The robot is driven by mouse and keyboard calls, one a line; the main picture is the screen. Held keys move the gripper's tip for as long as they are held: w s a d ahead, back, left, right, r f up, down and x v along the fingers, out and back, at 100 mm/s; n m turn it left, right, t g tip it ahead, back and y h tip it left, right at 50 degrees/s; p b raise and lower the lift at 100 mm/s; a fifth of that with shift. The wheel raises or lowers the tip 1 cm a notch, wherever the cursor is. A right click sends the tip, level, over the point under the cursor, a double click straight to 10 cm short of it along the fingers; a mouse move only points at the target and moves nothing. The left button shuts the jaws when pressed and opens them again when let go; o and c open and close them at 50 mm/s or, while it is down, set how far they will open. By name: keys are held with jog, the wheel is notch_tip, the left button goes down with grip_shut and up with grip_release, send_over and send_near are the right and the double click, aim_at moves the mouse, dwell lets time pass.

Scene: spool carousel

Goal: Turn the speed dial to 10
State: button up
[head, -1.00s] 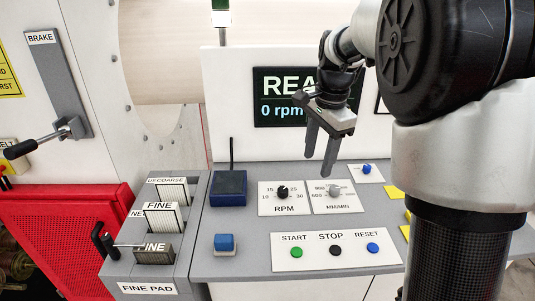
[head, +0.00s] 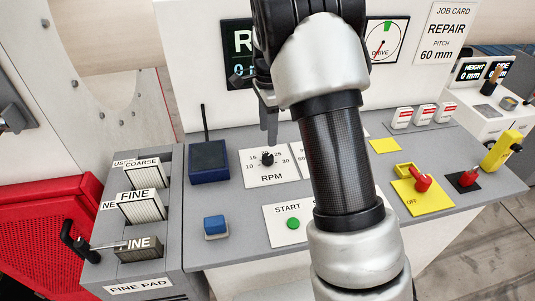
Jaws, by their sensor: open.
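The speed dial (head: 267,158) is a small black knob on a white plate marked RPM (head: 265,177), with numbers from 10 to 30 around it. It stands on the grey console. My gripper (head: 270,125) points down just above and behind the dial, apart from it as far as I can tell. Its fingers overlap in this view and nothing shows between them. My arm hides the second plate to the right and most of the display (head: 237,55).
A dark blue box with an antenna (head: 209,162) stands left of the dial. A blue block (head: 215,225) and the green START button (head: 293,223) lie in front. A red switch on a yellow plate (head: 421,184) is to the right. Slotted pads (head: 140,207) stand at far left.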

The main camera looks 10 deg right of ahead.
aim_at(268, 156)
notch_tip(268, 156, down, 10)
jog(key=shift+f, duration=0.15)
dwell(0.3)
jog(key=c, duration=1.1)
